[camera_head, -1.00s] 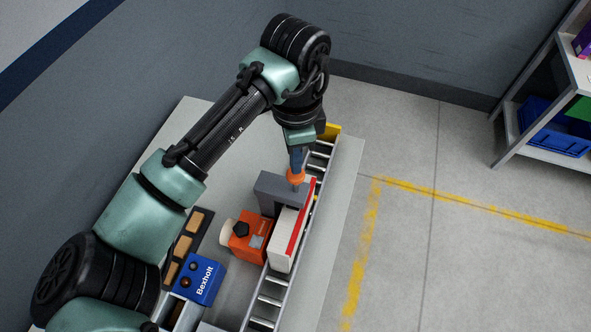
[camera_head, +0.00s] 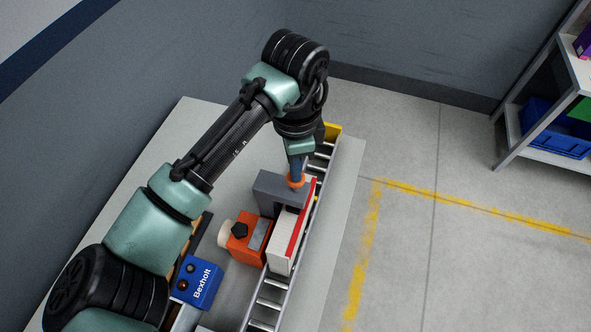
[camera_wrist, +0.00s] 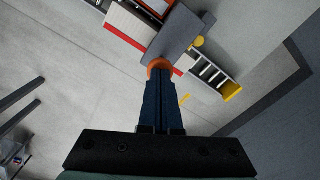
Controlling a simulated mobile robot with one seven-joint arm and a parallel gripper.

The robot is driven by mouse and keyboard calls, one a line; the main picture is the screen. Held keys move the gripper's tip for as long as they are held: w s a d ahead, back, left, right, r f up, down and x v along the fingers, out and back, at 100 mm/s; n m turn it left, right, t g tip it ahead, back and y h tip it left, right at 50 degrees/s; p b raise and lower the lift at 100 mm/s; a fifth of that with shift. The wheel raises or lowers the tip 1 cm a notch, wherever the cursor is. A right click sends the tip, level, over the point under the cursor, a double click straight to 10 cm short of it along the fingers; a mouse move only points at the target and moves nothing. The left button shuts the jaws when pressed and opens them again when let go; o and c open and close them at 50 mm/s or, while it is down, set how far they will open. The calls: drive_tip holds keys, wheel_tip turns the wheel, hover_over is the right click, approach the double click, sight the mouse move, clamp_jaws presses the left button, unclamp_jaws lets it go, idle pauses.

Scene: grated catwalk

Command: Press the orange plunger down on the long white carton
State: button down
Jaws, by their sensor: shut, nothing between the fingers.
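The orange plunger (camera_head: 296,181) sits on top of a grey bracket (camera_head: 272,189) that reaches over the conveyor. The long white carton (camera_head: 283,251) with a red stripe lies on the rollers, its far end under the bracket. My gripper (camera_head: 297,172) is shut and points down, its tips at the plunger's top. In the wrist view the closed dark blue fingers (camera_wrist: 160,82) meet the orange plunger (camera_wrist: 158,66) and cover part of it. The plunger's stem is not visible in the head view now.
An orange unit (camera_head: 246,238) with a black knob stands left of the carton. A blue Bexholt box (camera_head: 197,283) is at the table's near side. The roller conveyor (camera_head: 266,299) runs along the table, with a yellow end stop (camera_head: 333,131).

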idle(0.3)
wheel_tip(320, 180, up, 10)
drive_tip(key=p, duration=0.8)
drive_tip(key=shift+f, duration=0.25)
idle(0.4)
